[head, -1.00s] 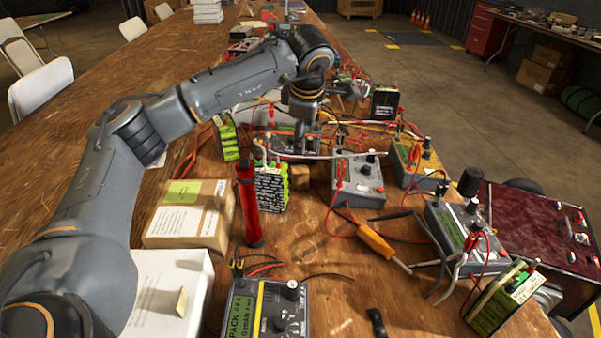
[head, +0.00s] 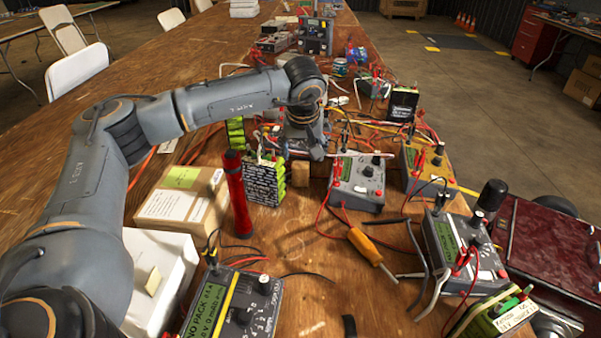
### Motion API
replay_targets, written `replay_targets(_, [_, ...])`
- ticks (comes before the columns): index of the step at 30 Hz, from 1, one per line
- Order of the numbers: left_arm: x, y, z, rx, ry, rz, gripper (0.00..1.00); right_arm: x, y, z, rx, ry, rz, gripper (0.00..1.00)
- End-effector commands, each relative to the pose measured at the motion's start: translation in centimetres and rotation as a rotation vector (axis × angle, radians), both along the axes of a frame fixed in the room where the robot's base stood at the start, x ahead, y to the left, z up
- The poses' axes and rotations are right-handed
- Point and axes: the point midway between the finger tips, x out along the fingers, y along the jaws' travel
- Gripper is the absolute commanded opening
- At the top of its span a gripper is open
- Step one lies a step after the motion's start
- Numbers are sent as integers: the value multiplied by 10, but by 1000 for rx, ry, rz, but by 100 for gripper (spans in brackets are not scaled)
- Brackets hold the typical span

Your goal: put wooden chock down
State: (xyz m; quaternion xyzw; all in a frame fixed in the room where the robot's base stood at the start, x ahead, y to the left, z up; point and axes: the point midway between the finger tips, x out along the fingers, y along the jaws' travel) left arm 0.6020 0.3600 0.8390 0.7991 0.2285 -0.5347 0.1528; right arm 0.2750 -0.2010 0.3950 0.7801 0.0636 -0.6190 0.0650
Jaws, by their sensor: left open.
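The wooden chock (head: 300,174) is a small brown block standing on the wooden bench, just right of a green-edged battery pack (head: 264,182) and left of a grey charger (head: 357,182). My left gripper (head: 312,153) points down just above and behind the chock, near the charger's left side. It is open; its fingers are partly hidden by the wrist and clutter, and I cannot tell whether they touch the chock. My right gripper is out of view.
A red cylinder (head: 238,194) stands left of the battery pack, beside a cardboard box (head: 183,200). A white box (head: 160,268) with a pale wedge on it is nearer. An orange-handled tool (head: 366,245) and loose leads lie right. Bare bench (head: 290,230) lies in front of the chock.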

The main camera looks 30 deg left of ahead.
Motion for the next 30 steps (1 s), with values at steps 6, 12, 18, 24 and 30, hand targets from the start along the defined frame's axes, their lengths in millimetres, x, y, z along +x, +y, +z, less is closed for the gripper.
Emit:
replay_targets(6, [6, 4, -18, 0, 0, 0, 66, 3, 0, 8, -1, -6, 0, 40])
replay_targets(12, [8, 14, -43, 1, 2, 3, 66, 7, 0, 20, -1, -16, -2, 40])
replay_targets(18, [16, 19, -64, 0, 0, 1, 66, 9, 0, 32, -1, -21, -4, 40])
replay_targets(24, [17, 19, -66, 0, -1, 1, 66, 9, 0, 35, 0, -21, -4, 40])
replay_targets(30, [16, 19, -65, 0, 0, 1, 40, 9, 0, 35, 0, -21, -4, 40])
